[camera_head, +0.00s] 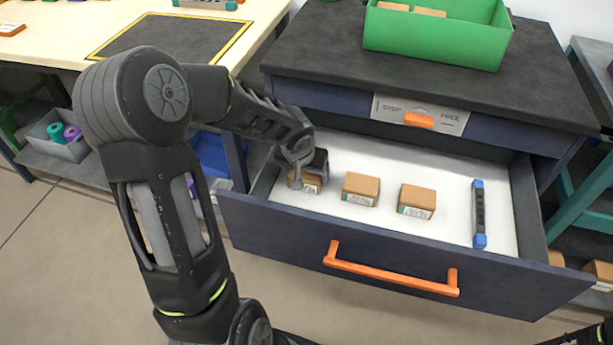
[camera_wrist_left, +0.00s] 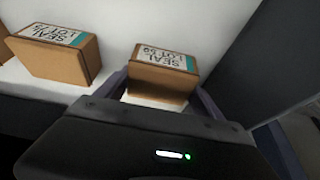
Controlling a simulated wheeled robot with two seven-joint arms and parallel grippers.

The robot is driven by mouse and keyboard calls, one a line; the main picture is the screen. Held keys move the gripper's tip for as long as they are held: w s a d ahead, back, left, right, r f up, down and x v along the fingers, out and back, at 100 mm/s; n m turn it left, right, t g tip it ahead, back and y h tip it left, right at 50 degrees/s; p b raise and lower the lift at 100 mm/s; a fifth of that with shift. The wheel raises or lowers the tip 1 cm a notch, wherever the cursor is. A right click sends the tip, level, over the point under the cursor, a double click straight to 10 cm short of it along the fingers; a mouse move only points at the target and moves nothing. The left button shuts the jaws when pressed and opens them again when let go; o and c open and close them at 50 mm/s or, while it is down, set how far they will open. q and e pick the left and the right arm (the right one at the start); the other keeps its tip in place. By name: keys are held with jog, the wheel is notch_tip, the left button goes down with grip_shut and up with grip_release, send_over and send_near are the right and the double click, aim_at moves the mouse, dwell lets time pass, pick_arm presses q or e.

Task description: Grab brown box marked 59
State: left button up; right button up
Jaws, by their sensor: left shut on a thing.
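The brown box marked LOT 59 (camera_head: 310,186) is the leftmost of three small boxes in the open drawer (camera_head: 375,240). In the left wrist view this box (camera_wrist_left: 163,82) sits between the two fingers, and its white label with a teal end reads SEAL LOT 59. My left gripper (camera_head: 307,172) is shut on it from above, and the gripper hides part of it in the head view. The box appears to be at the drawer floor. My right gripper cannot be made out; only dark arm parts show at the lower right.
Two similar boxes stand to the right, a middle one (camera_head: 361,189) and a right one (camera_head: 417,201). A blue-ended black bar (camera_head: 478,213) lies farther right. The drawer's walls surround them, with an orange handle (camera_head: 390,272) in front. A green bin (camera_head: 437,39) stands on the cabinet top.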

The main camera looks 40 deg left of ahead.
pick_arm(q)
jog(key=shift+r, duration=0.1)
notch_tip(320, 180, up, 10)
jog(key=p, duration=0.3)
dwell(0.3)
jog(key=shift+d, duration=0.1)
dwell(0.4)
